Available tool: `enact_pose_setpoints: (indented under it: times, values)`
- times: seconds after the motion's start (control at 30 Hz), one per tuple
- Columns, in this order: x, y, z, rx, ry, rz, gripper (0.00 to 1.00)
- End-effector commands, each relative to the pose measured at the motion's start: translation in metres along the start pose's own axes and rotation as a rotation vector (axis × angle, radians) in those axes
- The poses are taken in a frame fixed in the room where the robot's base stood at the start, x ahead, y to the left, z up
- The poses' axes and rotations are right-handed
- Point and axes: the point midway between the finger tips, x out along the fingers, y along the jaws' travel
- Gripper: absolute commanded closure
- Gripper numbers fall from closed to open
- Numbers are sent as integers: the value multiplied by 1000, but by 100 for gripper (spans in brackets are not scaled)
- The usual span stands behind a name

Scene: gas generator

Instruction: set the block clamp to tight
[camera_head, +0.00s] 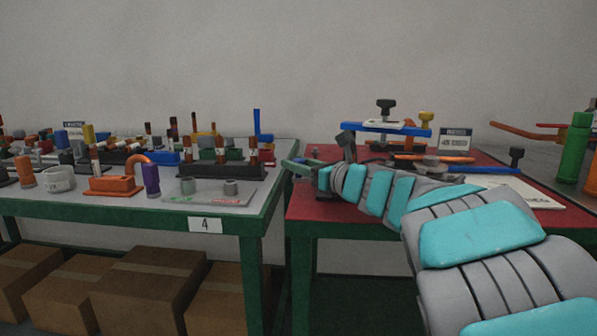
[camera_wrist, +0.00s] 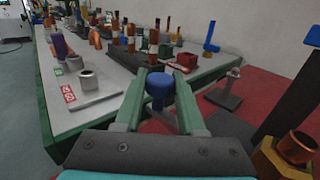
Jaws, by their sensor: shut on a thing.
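In the wrist view my gripper (camera_wrist: 161,76) has its two green fingers on either side of a blue round knob (camera_wrist: 159,90) and is shut on it. What lies under the knob is mostly hidden by the fingers and the gripper body, so I cannot tell the clamp's setting. In the head view my gripper (camera_head: 299,169) is at the left edge of the red-topped table (camera_head: 345,214). The knob cannot be made out there, and I cannot confirm which clamp it belongs to.
A blue bar with a black knob (camera_head: 385,105) stands farther back on the red table, near a small sign (camera_head: 455,140). A crowded grey table (camera_head: 60,204) is at the left. A copper-topped post (camera_wrist: 296,146) stands close at the right in the wrist view.

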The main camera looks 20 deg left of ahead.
Motion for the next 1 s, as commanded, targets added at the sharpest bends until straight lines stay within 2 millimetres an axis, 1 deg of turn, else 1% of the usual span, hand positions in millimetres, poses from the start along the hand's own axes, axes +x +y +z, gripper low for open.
enact_pose_setpoints:
  times: [0.03, 0.1, 0.67, 1.0]
  values:
    - [-2, -1, -6, -6, -1, 9, 100]
    - [-3, -1, -7, -5, 0, 26, 100]
    - [-14, 10, -3, -2, 1, 217, 100]
    - [-26, 16, -2, 2, -1, 369, 100]
